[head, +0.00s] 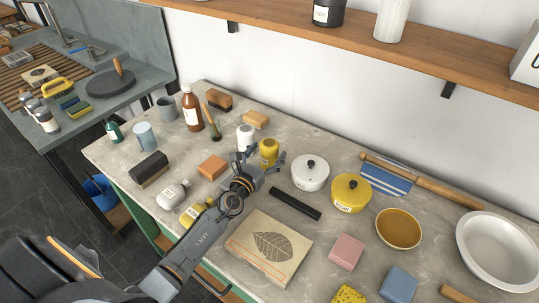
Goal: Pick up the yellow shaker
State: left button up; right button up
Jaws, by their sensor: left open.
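A yellow shaker (268,149) stands upright on the grey stone-topped bench, just right of a white container (245,137). My left gripper (261,162) is open, with its fingers spread at the near side of the yellow shaker. One finger lies to its left and the other to its right. The fingers partly hide the shaker's lower part, and I cannot tell whether they touch it. My right gripper is not in view.
A white lidded pot (310,174) and a yellow lidded pot (350,192) stand to the right. A black bar (294,203) lies near the gripper. An orange block (212,167) is to the left. A leaf-printed block (268,249) lies in front. A wooden shelf (400,55) overhangs the back.

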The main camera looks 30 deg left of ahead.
aim_at(267, 146)
pick_arm(q)
jog(key=shift+s, duration=0.1)
jog(key=shift+c, duration=0.2)
jog(key=c, duration=1.3)
jog(key=shift+c, duration=0.2)
jog(key=shift+r, duration=0.15)
jog(key=shift+r+p, duration=0.5)
jog(key=shift+r, duration=0.05)
notch_tip(267, 146, up, 2)
jog(key=shift+r+p, duration=0.15)
jog(key=shift+p, duration=0.8)
jog(key=s+r+p, duration=0.6)
jog(key=s+r, duration=0.3)
jog(key=s, duration=0.5)
jog(key=shift+d+r, duration=0.25)
jog(key=shift+d, duration=0.05)
